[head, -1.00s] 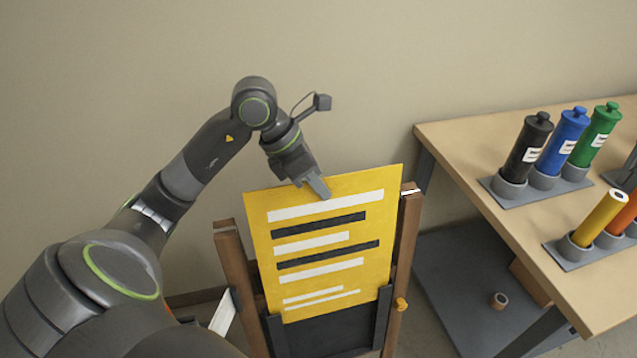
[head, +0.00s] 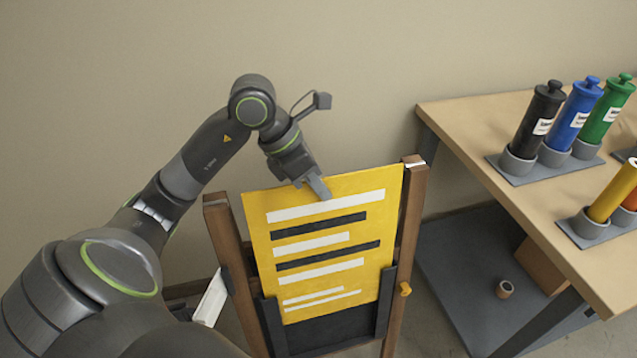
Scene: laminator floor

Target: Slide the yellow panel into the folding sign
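The yellow panel (head: 330,282) is a flat sheet with white and black stripes, held upright in front of the folding sign. My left gripper (head: 319,187) is shut on its top edge, a little right of the edge's middle. The folding sign (head: 411,212) has a brown wooden frame, a dark board and dark side channels (head: 386,300). The panel's lower part lies between the two channels, with dark board showing below it. I cannot tell whether its side edges sit inside the channels. My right gripper is out of view.
A wooden table (head: 470,125) on the right holds black (head: 538,122), blue (head: 570,120) and green (head: 606,112) cylinders in grey holders, plus a yellow roll (head: 613,192). A plain wall stands behind.

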